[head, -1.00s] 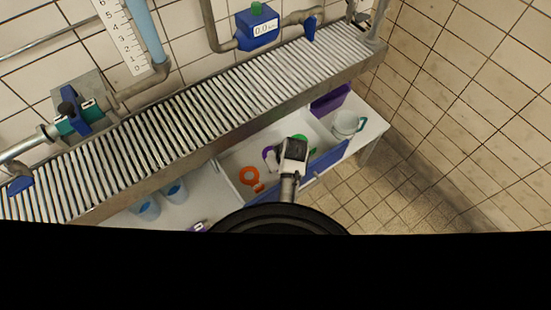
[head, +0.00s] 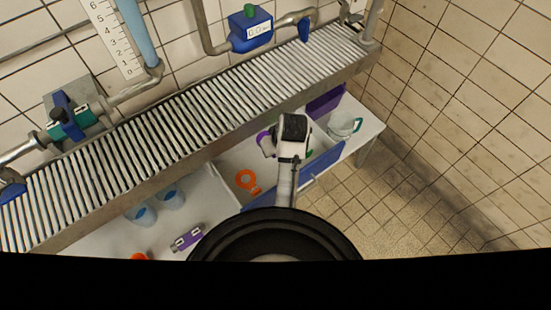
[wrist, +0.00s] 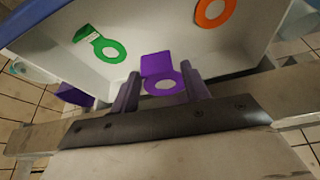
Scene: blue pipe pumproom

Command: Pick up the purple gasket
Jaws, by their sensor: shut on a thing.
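The purple gasket (wrist: 155,66) is a ring with a square tab, seen between the two fingers of my gripper (wrist: 161,90) in the wrist view. My gripper is shut on it and holds it over the white drawer (wrist: 140,20). In the head view part of the purple gasket (head: 264,141) shows at the left of my wrist, and the fingers are hidden behind the wrist.
A green gasket (wrist: 108,48) and an orange gasket (wrist: 213,10) lie in the drawer. The slatted metal shelf (head: 200,108) runs close behind and above. A clear mug (head: 342,126) stands on the right. Blue cups (head: 170,197) and a purple object (head: 188,237) are at the left.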

